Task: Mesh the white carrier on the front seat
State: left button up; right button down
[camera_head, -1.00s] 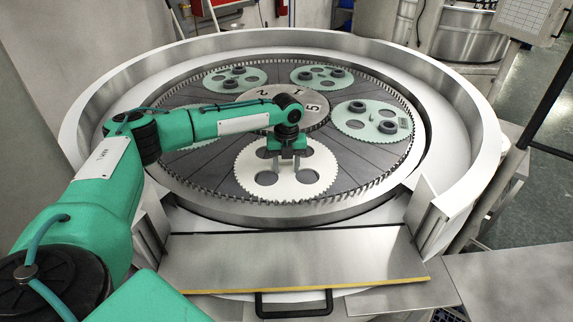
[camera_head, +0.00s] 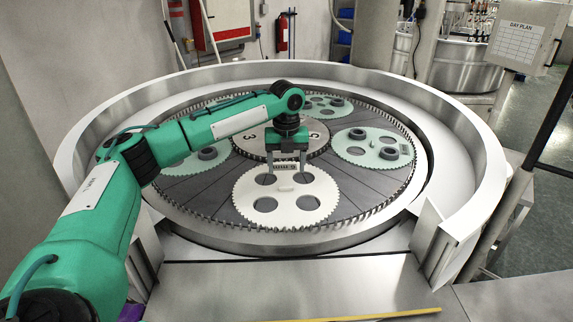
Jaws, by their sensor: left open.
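The white carrier (camera_head: 286,214), a toothed disc with several round holes, lies flat on the dark plate at the front seat, between the toothed outer ring (camera_head: 330,232) and the numbered centre gear (camera_head: 322,143). Its front edge is close to the ring's teeth; I cannot tell whether the teeth engage. A small raised white grip (camera_head: 286,188) stands near its middle. My left gripper (camera_head: 287,176) is open and empty, fingers pointing down over the carrier's rear half, apparently above the grip. My arm hides part of the centre gear. My right gripper is not in view.
Pale green carriers (camera_head: 377,157) with dark rings sit on the plate at the right, back and left. A high metal rim wall (camera_head: 470,150) surrounds the machine, with a gap at the front. A flat metal shelf (camera_head: 290,288) lies before it.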

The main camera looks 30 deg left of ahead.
pick_arm(q)
notch_tip(320, 180, up, 3)
jog(key=shift+f, duration=0.2)
dwell(0.4)
